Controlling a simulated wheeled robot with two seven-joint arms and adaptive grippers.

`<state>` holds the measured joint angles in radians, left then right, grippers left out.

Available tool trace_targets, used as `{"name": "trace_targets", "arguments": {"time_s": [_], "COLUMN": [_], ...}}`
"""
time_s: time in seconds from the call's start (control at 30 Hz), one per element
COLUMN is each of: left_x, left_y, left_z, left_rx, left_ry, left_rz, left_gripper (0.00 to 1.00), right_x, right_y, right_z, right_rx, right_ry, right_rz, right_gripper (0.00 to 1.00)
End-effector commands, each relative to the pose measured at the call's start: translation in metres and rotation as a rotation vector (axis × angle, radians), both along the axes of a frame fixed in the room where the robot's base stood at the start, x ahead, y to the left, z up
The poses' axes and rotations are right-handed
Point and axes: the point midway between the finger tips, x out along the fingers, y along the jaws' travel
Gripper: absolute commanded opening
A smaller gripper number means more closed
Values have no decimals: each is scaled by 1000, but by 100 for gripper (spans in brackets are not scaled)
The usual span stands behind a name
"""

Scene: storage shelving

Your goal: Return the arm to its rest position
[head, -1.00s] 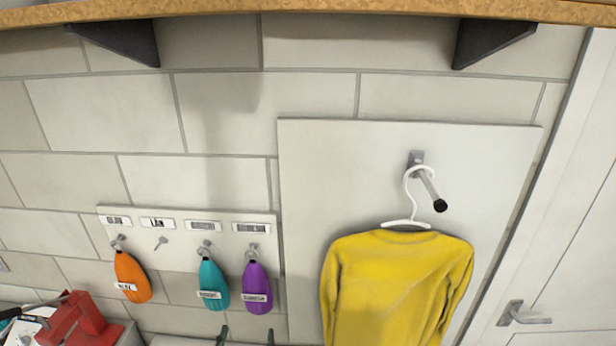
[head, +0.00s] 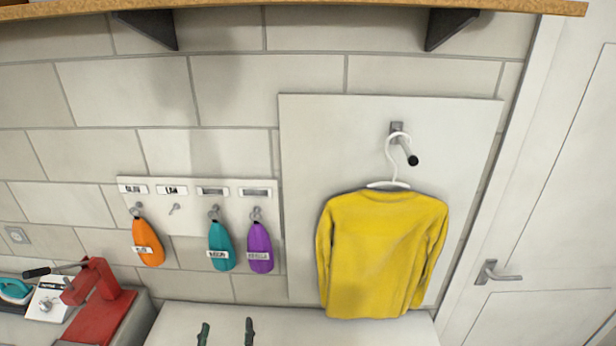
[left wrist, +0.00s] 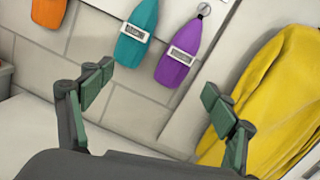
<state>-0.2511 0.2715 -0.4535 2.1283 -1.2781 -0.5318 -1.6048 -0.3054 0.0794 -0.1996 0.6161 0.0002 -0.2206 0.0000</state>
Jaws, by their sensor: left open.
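My left gripper (head: 226,333) shows only its two green fingertips at the bottom of the head view. In the left wrist view its fingers (left wrist: 155,90) are spread wide with nothing between them. It is apart from the yellow sweater (head: 383,255) and from the hanging tags. The sweater hangs on a white hanger (head: 391,165) from a wall hook (head: 405,148); it also shows at the right of the left wrist view (left wrist: 285,95). My right gripper is not in view.
Orange (head: 147,243), teal (head: 221,247) and purple (head: 260,249) tags hang on a labelled rack (head: 195,190); one hook is bare. A red press-like device (head: 98,300) stands lower left. A pale counter (head: 290,325) runs below. A shelf (head: 300,10) crosses the top; a door (head: 550,200) is right.

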Motion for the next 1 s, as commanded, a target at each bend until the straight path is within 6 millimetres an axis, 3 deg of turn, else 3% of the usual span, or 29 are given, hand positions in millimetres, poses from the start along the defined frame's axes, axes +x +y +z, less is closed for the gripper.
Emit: {"name": "trace_targets", "arguments": {"time_s": [0.2, 0.37, 0.47, 0.63, 0.8, 1.0], "left_x": [-4, -17, -33, -90, -149, -201], "left_y": [41, 86, 117, 167, 177, 166], "left_z": [-18, -44, -70, -141, -197, -231], "left_rx": [-292, -603, -849, -1440, -1889, -2190], "left_ry": [54, 101, 130, 161, 147, 110], "left_rz": [88, 209, 314, 624, 933, 1224], "left_gripper": [80, 80, 80, 80, 80, 80], "right_x": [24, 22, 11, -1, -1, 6], "right_y": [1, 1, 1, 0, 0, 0], "right_z": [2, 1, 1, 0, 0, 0], "right_rx": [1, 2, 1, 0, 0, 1], "right_ry": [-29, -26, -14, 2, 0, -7], "right_rz": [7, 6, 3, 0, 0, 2], "right_gripper": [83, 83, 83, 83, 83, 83]}}
